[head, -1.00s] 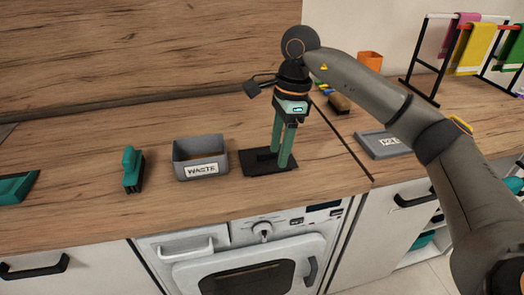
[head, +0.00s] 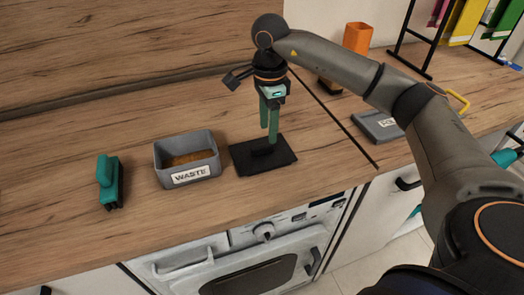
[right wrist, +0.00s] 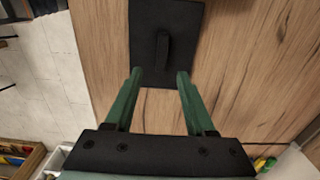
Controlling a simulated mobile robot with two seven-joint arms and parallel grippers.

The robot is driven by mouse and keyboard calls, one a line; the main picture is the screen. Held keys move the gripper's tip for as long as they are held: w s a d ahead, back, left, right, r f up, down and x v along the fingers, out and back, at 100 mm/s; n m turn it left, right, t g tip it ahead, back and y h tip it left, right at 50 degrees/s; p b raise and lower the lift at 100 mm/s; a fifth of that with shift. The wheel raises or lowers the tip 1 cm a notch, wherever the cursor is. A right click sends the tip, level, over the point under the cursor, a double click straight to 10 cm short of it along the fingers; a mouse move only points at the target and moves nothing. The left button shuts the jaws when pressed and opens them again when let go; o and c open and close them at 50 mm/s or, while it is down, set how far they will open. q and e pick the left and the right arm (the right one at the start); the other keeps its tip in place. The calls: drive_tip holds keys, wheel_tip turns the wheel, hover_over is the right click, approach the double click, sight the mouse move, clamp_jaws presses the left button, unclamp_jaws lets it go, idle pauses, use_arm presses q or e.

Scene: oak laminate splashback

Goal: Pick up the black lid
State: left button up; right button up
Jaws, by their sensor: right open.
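The black lid (head: 268,161) is a flat dark plate with a raised bar handle, lying on the wooden counter right of the waste bin. It also shows at the top of the right wrist view (right wrist: 184,36), its handle (right wrist: 162,50) upright in the middle. My right gripper (head: 269,134) points down with its green fingers open and empty, above the lid's far side. In the right wrist view, the fingertips (right wrist: 159,73) stand apart, with the handle beyond them and roughly centred between them. My left gripper is not in view.
A grey bin marked WASTE (head: 188,176), with brown contents, stands just left of the lid. A teal brush (head: 108,184) is farther left. A grey labelled tray (head: 378,126) and an orange container (head: 357,38) are to the right. An oven (head: 250,265) sits below the counter edge.

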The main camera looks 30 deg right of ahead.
sight(267, 145)
wheel_tip(267, 145, down, 5)
drive_tip(key=shift+w+f+p, duration=0.1)
drive_tip(key=shift+f+p, duration=0.05)
drive_tip(key=shift+p, duration=0.15)
clamp_jaws()
idle(0.4)
